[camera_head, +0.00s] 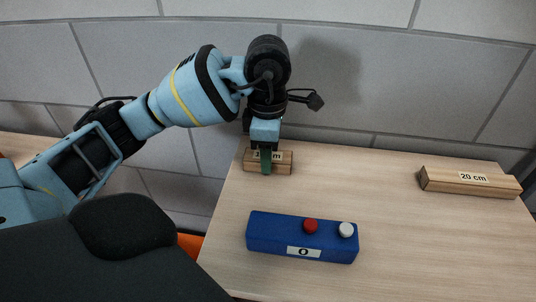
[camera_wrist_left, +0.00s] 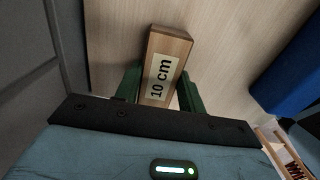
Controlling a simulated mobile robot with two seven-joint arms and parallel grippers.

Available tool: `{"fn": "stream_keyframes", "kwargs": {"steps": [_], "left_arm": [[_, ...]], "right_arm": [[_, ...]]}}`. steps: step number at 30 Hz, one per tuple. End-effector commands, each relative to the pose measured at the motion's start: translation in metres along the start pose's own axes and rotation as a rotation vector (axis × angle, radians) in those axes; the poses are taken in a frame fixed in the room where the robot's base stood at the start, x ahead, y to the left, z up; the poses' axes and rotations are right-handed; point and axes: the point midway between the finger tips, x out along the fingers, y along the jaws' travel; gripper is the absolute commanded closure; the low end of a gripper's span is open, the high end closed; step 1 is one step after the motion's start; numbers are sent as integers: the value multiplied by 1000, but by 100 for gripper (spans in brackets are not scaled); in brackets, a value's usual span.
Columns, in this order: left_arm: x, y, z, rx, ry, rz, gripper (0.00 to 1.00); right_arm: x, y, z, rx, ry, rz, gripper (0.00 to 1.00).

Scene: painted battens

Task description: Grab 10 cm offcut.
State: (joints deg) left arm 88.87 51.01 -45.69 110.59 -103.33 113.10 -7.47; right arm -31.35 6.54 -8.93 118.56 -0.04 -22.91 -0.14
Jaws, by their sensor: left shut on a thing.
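The 10 cm offcut (camera_head: 284,163) is a short wooden block on the table near the wall in the head view. Its white label reads "10 cm" in the left wrist view (camera_wrist_left: 164,66). My left gripper (camera_head: 265,162) reaches down over it, and its green fingers (camera_wrist_left: 158,90) stand on both sides of the block, shut on it. Part of the label is hidden by a finger in the head view. The block appears to be on or very close to the table; I cannot tell which. My right gripper is not in view.
A longer block labelled "20 cm" (camera_head: 470,184) lies at the right of the table (camera_head: 400,225). A blue box (camera_head: 275,232) with a red and a white button and a label "0" sits nearer the front. A grey block wall (camera_head: 420,75) stands close behind.

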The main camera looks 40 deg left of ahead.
Motion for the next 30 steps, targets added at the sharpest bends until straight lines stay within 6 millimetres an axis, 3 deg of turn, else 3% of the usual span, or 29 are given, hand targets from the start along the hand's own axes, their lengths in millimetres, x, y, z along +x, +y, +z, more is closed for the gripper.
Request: {"fn": "stream_keyframes", "kwargs": {"steps": [10, 21, 30], "left_arm": [[-10, 1, 0, -1, -2, 3, 84], [-77, 1, 0, -2, -3, 6, 84], [-100, 0, 0, -1, -1, 1, 84]], "right_arm": [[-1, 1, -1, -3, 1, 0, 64], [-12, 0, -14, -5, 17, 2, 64], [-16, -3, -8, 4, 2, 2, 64]]}}
